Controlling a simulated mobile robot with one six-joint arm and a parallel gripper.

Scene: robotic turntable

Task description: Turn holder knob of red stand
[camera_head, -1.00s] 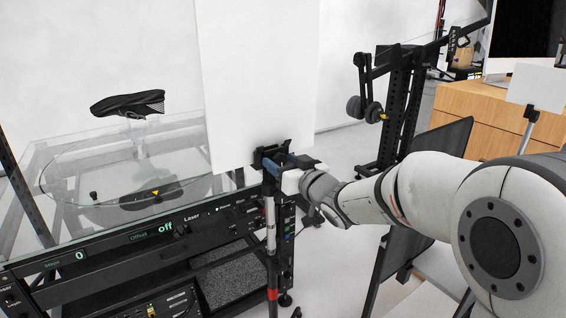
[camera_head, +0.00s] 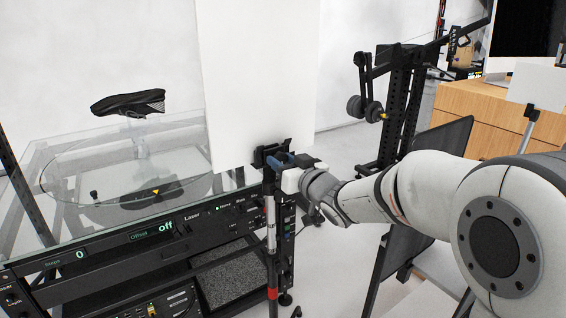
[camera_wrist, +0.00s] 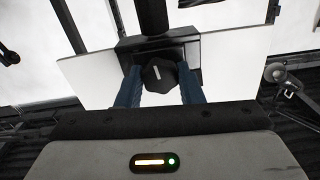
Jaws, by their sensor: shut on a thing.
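The stand's pole (camera_head: 271,236) carries a red band (camera_head: 273,294) low down and stands in front of the equipment rack. A black holder on its top clamps a large white board (camera_head: 262,70). The holder knob (camera_wrist: 160,75) is black and many-sided with a white mark, in the upper middle of the wrist view. My gripper (camera_wrist: 159,84) has its two blue fingers on either side of the knob, shut on it. In the head view my gripper (camera_head: 280,160) is at the holder, and the knob is hidden there.
A black post with an arm (camera_head: 402,110) stands behind my arm. A wooden cabinet (camera_head: 480,110) is at right.

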